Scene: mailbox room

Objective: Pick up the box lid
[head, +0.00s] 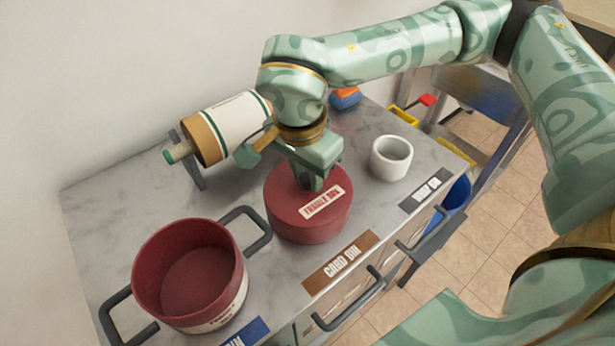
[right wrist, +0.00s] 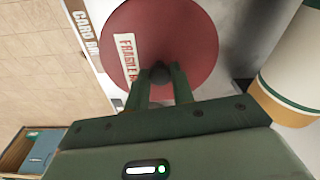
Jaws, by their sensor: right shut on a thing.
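The round dark-red box lid (head: 290,184) lies on top of a round red box (head: 308,226) on the grey marble counter. A white label reading "FRAGILE BOX" is on the lid. My right gripper (head: 312,184) reaches down from above and is shut on the knob at the lid's middle. In the right wrist view, the fingers (right wrist: 160,80) close around the dark knob of the lid (right wrist: 190,38). The lid appears to rest on the box; I cannot tell whether there is a gap. My left gripper is not in view.
An open red pot-like box (head: 190,280) stands at the front left of the counter (head: 130,205), between grey handles. A white ring-shaped cup (head: 391,158) stands right of the lid. A cream and tan roll (head: 228,127) lies on a stand behind. Drawer handles (head: 350,302) stick out in front.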

